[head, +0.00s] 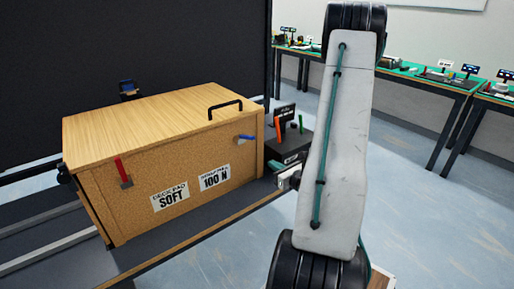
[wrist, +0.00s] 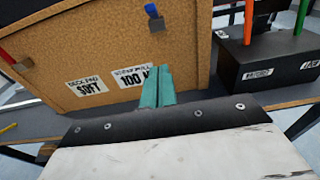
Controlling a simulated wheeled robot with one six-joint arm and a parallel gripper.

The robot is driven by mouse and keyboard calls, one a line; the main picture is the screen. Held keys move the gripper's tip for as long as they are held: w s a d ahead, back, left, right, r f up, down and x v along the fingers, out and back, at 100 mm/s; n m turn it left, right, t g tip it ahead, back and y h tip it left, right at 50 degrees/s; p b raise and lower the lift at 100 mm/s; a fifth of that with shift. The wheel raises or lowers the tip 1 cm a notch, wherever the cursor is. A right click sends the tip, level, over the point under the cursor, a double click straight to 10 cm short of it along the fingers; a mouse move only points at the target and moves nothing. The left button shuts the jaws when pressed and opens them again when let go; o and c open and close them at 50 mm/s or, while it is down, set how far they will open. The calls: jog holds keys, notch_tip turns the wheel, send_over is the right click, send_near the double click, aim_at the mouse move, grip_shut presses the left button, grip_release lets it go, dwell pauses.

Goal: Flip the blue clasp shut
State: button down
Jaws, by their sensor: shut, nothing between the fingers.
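A wooden box with a cork-like front (head: 140,190) and a closed lid stands on the conveyor. The blue clasp (head: 245,137) is on the right part of its front, near the top, and sticks out from the face. It also shows in the wrist view (wrist: 152,11), at the top edge. A red clasp (head: 122,172) is on the left part of the front, lying upright against it. My gripper (wrist: 157,72) is shut and empty in front of the box, lower than the blue clasp and apart from it. In the head view my arm hides most of the gripper.
A black handle (head: 225,106) stands on the lid. A black holder (head: 287,150) with orange and green upright pieces is right of the box. Tables with small devices (head: 440,75) line the back wall. Open floor lies to the right.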

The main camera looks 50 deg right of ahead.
aim_at(247, 137)
jog(key=w+d+r, duration=0.1)
jog(key=w, duration=0.4)
jog(key=w+d+r, duration=0.1)
jog(key=w, duration=0.5)
jog(key=shift+d+r, duration=0.25)
jog(key=shift+r, duration=0.15)
jog(key=shift+d, duration=0.1)
